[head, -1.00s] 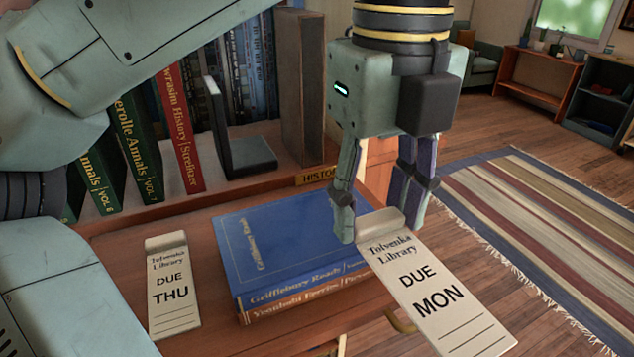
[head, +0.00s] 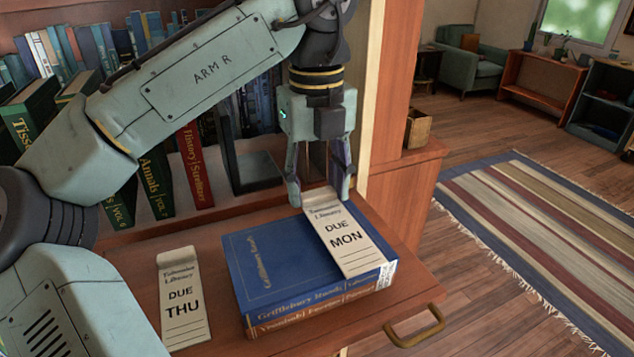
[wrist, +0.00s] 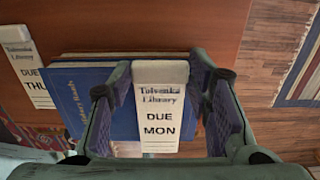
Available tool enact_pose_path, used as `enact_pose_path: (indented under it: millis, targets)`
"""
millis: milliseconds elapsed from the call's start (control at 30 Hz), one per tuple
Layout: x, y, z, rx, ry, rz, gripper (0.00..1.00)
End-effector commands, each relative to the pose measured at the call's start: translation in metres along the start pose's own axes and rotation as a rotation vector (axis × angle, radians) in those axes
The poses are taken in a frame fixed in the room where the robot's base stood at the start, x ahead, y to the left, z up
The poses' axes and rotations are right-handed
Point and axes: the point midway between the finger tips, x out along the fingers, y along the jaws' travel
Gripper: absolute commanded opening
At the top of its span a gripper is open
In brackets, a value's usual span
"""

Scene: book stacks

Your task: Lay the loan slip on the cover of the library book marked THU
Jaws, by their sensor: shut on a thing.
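The loan slip reading DUE MON (head: 345,240) is white, with a thick clip-like top end. My gripper (head: 322,194) is shut on that top end. The slip is over the right part of the blue book's cover (head: 270,255); I cannot tell whether it touches. In the wrist view the slip (wrist: 161,110) shows between the fingers (wrist: 163,72), over the blue cover (wrist: 90,100). A second slip, reading DUE THU (head: 183,300), lies on the wood left of the book. THU shows on that slip; I see no such mark on a book.
The blue book lies on a brown book (head: 315,316) on a pull-out wooden board (head: 415,290) with a brass handle (head: 414,327). Behind stand upright books (head: 195,165) and a dark bookend (head: 250,165). A striped rug (head: 540,240) covers the floor at right.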

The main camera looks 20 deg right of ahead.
Motion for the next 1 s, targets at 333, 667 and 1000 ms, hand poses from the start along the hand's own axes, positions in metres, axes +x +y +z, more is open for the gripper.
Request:
enact_pose_path:
  millis: [333,667,1000]
  targets:
    - [0.0074,0.0,-0.0005,-0.001,-0.001,-0.001,0.34]
    - [0.0112,0.0,-0.0004,-0.001,-0.001,-0.001,0.56]
    - [0.0111,0.0001,-0.0005,-0.001,-0.001,-0.001,0.65]
